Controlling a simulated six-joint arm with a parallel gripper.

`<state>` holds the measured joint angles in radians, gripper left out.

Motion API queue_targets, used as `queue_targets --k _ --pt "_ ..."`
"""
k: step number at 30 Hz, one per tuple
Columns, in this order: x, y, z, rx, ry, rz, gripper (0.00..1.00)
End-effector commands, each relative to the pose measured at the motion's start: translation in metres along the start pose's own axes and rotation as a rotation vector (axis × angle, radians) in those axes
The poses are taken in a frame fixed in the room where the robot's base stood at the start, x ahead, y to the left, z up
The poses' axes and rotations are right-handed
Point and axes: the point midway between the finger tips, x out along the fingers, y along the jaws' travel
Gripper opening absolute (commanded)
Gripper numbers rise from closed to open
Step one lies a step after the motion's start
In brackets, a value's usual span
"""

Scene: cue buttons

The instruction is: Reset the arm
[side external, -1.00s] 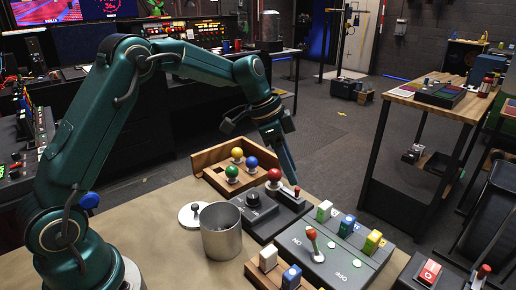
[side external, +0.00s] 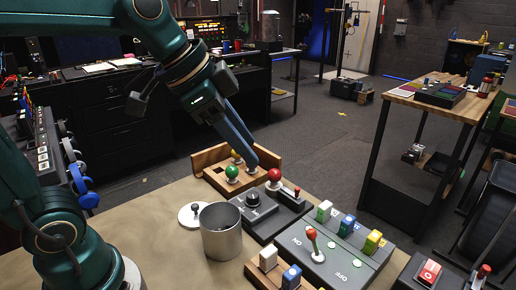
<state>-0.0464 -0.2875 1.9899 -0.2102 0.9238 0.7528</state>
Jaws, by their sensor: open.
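My gripper (side external: 238,152) is raised over the wooden tray (side external: 209,156) at the back of the table, pointing down and to the right. Its fingertips overlap the far right of the tray in the picture, close to the green ball knob (side external: 232,171) and left of the red ball knob (side external: 274,175). Nothing shows held in it. The fingers hide the blue ball and part of the yellow ball (side external: 236,155). Whether they touch anything cannot be told.
A metal cup (side external: 221,232) and a round lid (side external: 194,214) stand at the front left. A black dial box (side external: 255,212), a grey switch panel (side external: 330,252) with a red-tipped lever (side external: 312,236), and a red-button box (side external: 430,273) spread rightward. Bare table lies left of the cup.

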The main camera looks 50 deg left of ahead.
Motion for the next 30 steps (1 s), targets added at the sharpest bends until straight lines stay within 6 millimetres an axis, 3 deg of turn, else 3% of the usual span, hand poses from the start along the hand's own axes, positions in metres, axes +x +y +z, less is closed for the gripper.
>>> queue_targets --k 6,13,19,30 --pt "-0.016 0.031 0.056 -0.2 -0.004 -0.072 0.46" --pt "-0.003 0.049 0.11 -0.459 -0.065 -0.117 0.46" --pt "0.0 0.05 0.117 -0.579 -0.083 -0.128 0.46" --pt "0.0 0.049 0.116 -0.587 -0.082 -0.128 0.46"
